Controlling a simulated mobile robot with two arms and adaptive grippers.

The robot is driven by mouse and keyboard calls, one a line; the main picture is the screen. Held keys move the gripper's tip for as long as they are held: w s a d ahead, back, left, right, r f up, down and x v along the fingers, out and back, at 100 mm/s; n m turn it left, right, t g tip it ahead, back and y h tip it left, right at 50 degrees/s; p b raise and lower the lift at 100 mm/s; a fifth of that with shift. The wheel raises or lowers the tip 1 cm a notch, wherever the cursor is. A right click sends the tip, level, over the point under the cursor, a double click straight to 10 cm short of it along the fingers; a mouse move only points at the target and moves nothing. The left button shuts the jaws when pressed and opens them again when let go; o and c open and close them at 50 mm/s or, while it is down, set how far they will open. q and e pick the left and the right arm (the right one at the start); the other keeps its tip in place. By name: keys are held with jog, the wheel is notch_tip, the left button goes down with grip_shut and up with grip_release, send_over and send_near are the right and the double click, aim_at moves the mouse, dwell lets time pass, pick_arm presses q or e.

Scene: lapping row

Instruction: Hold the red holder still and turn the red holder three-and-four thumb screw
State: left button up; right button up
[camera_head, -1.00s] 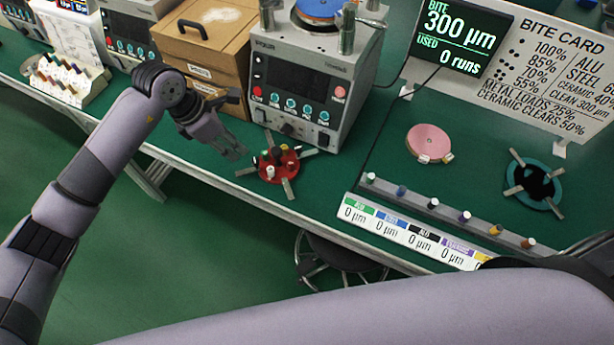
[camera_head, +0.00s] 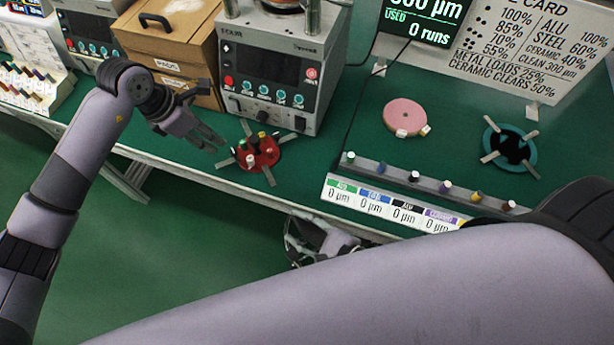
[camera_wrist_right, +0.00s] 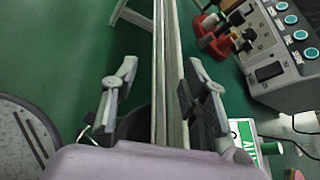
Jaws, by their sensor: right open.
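The red holder (camera_head: 268,158) lies on the green bench near its front edge, in front of the grey machine. It has several grey arms around its rim and small coloured screws or pegs on top; their numbers are too small to read. My left gripper (camera_head: 212,140) is open and empty, just left of the holder and apart from it. My right gripper (camera_wrist_right: 163,85) is open and empty, its fingers on either side of the bench's front edge as seen from the wrist. The red holder shows in the right wrist view (camera_wrist_right: 213,42) beyond the fingers, near the top.
The grey machine (camera_head: 270,65) stands behind the holder, beside a brown box (camera_head: 172,50). A pink disc (camera_head: 405,116), a teal ring holder (camera_head: 493,140) and a rail of coloured pegs (camera_head: 430,180) lie right.

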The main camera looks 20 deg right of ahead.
jog(key=w+d+r+m+t+h, duration=0.25)
jog(key=w+r+m+h, duration=0.25)
jog(key=w+r+m, duration=0.3)
jog(key=m, duration=0.2)
send_near(278, 138)
jog(key=shift+h, duration=0.4)
jog(key=x, duration=0.9)
jog(key=shift+a, duration=0.25)
grip_shut()
